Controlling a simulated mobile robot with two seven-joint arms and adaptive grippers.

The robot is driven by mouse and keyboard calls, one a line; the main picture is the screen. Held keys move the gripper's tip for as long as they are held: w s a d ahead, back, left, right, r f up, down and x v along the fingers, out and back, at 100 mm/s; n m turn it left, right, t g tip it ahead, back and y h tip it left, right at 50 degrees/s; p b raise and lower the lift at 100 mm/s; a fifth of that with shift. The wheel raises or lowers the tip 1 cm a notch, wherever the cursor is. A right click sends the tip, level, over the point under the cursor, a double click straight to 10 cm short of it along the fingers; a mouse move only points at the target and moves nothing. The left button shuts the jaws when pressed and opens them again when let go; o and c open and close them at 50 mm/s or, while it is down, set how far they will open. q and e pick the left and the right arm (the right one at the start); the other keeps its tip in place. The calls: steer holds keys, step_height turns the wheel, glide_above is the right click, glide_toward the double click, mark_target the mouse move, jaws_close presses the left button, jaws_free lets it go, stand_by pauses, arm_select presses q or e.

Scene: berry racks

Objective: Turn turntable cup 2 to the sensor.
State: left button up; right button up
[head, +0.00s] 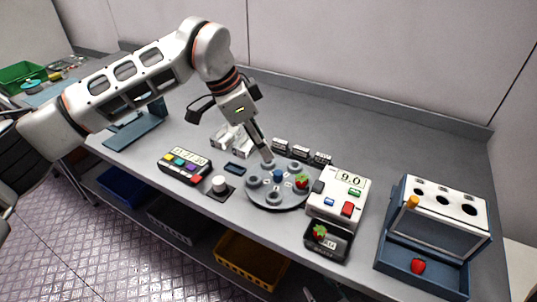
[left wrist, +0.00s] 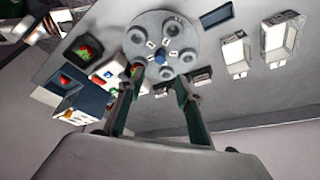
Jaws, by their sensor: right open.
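The grey round turntable (head: 282,203) stands mid-bench with several cups around a blue hub (head: 278,176). A red berry (head: 302,181) sits in the cup on its right side; the cup numbers are too small to read. The white box with a 9.0 display (head: 340,195) stands right of the turntable, its dark sensor head (head: 318,187) facing it. My left gripper (head: 267,158) is over the turntable's far-left part. My right gripper (head: 318,293) barely shows at the bottom edge.
A button panel (head: 185,165) and a white knob (head: 219,184) stand left of the turntable. A dark tray (head: 328,243) with a berry is in front of the box. A blue rack with holes (head: 435,225) stands right. White devices (head: 300,151) stand behind.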

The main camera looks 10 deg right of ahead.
arm_select(q)
steer(key=shift+a+r, duration=0.25)
steer(key=shift+r, duration=0.3)
step_height(320, 180, up, 11)
steer(key=p, duration=0.4)
stand_by(0.8)
